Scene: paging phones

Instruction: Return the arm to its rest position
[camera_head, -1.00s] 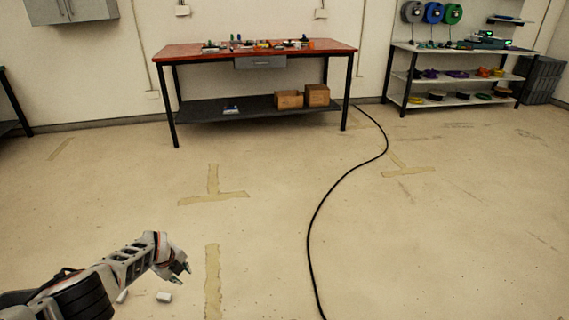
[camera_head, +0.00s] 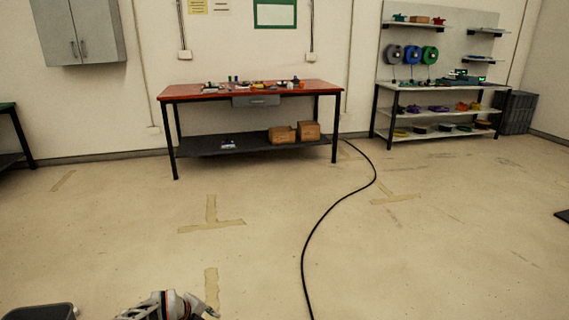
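Part of my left arm shows at the bottom left of the head view, with my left gripper (camera_head: 207,309) at its right end, cut by the lower edge. Its fingers are too small and too cropped to tell open from shut. I see nothing held in it. It is over the bare floor, far from any furniture. My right arm and gripper are not in view.
A red-topped workbench (camera_head: 250,90) with small items stands at the back wall. A shelf rack (camera_head: 440,88) stands at the right. A black cable (camera_head: 312,235) crosses the floor.

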